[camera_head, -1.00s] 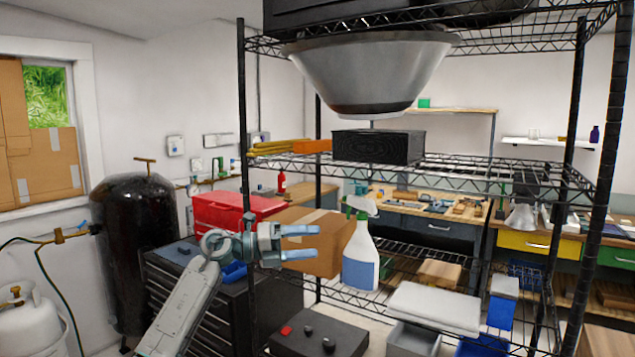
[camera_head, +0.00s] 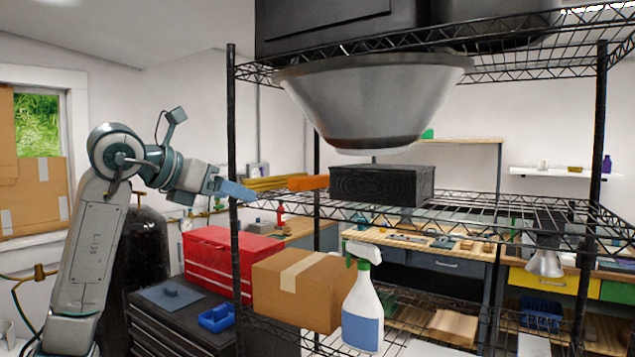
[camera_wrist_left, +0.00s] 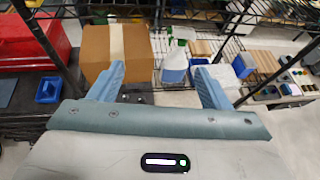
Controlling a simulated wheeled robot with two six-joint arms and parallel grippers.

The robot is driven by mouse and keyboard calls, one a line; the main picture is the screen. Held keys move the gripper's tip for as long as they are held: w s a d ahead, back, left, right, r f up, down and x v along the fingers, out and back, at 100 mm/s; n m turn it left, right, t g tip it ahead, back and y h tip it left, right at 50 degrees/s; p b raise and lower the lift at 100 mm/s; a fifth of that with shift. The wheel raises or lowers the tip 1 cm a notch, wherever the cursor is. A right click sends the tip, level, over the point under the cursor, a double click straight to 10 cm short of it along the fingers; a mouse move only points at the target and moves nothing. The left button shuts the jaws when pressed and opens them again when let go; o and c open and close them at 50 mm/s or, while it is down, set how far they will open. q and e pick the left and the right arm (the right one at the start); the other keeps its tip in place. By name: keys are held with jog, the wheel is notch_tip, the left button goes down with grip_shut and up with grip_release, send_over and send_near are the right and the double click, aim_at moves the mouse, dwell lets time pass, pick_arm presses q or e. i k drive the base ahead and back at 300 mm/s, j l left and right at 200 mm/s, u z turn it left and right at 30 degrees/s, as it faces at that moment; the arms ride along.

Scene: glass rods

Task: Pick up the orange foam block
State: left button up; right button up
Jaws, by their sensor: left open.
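The orange foam block (camera_head: 308,182) lies on the middle wire shelf, between the yellow pieces (camera_head: 272,184) and a black block (camera_head: 380,185). My left gripper (camera_head: 236,190) is at the rack's left front post, left of the orange block and apart from it. In the left wrist view its two blue fingers (camera_wrist_left: 158,70) are spread wide with nothing between them. The orange block does not show in the left wrist view. My right gripper is not in view.
The wire rack's left post (camera_head: 233,130) stands by my left gripper. A metal bowl-shaped thing (camera_head: 370,95) hangs low over the black block. Below are a cardboard box (camera_head: 300,290), a spray bottle (camera_head: 362,310) and a red toolbox (camera_head: 225,258).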

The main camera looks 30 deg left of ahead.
aim_at(304, 184)
jog(key=i+j, duration=0.2)
jog(key=i, duration=0.15)
jog(key=i+j, duration=0.15)
jog(key=i, duration=0.2)
jog(key=i+j, duration=0.2)
jog(key=i, duration=0.2)
